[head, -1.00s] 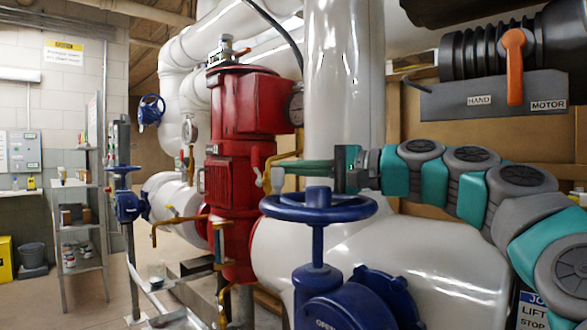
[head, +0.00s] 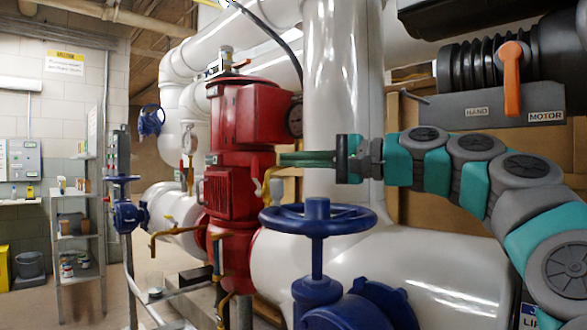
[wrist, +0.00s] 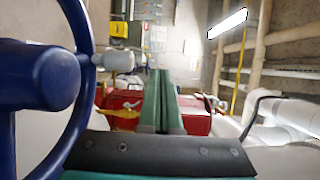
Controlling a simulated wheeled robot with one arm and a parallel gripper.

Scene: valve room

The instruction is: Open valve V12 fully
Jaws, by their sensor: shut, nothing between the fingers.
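A large blue handwheel (head: 290,222) stands in the foreground of the head view, lying flat on an upright stem above a blue valve body (head: 350,312). No V12 tag is readable on it. My gripper (head: 283,159) points left, above the back of the wheel and apart from it in the picture. Its green fingers are together with nothing between them. In the wrist view the shut fingers (wrist: 160,75) point away, and the wheel's rim and hub (wrist: 45,78) fill the left side.
A red pump (head: 240,120) stands just behind and left of my gripper, with thick white pipes (head: 335,100) around it. Smaller blue handwheels are farther back, at left (head: 122,179) and high up (head: 151,120). A grey HAND/MOTOR box (head: 490,100) hangs above my arm. Shelves (head: 78,236) stand far left.

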